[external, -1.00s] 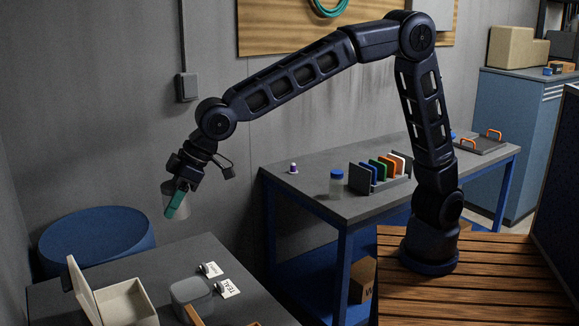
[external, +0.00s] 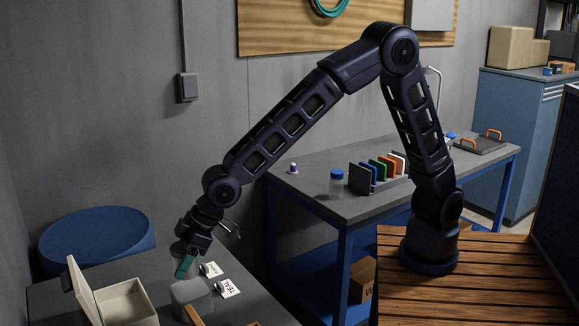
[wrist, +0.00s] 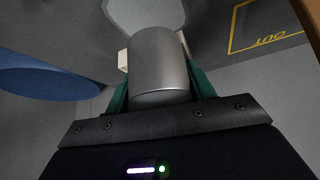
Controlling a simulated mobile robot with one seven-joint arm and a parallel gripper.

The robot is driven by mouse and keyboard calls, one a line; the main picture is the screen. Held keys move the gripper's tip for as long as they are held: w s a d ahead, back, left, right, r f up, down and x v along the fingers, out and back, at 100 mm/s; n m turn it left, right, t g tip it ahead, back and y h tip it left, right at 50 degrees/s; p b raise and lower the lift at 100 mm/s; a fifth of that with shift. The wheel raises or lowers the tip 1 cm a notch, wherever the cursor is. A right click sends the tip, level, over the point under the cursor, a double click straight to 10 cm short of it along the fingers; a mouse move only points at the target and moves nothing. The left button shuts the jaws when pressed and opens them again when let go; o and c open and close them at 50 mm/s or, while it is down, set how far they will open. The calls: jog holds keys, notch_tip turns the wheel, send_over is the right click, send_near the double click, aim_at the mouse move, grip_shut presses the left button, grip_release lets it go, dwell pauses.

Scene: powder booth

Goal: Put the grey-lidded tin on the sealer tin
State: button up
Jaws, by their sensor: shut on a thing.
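My gripper (external: 185,266) is low over the near dark table in the external view, its teal fingers pointing down. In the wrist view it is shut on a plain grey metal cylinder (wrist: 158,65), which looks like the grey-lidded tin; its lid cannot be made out. A grey rounded container (external: 192,296) stands on the table just below and right of my gripper; whether it is the sealer tin I cannot tell. A pale grey rounded shape (wrist: 146,12) shows beyond the held cylinder in the wrist view. The held cylinder is largely hidden in the external view.
An open cream box (external: 128,303) stands left of the grey container. Small label cards (external: 228,288), one reading TEAL, stand to its right. A yellow-outlined area marked OUT (wrist: 266,40) lies at the wrist view's upper right. A blue round stool or drum (external: 95,236) stands behind.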

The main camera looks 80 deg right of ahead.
jog(key=shift+f, duration=2.35)
jog(key=shift+f, duration=0.1)
jog(key=o, duration=1.1)
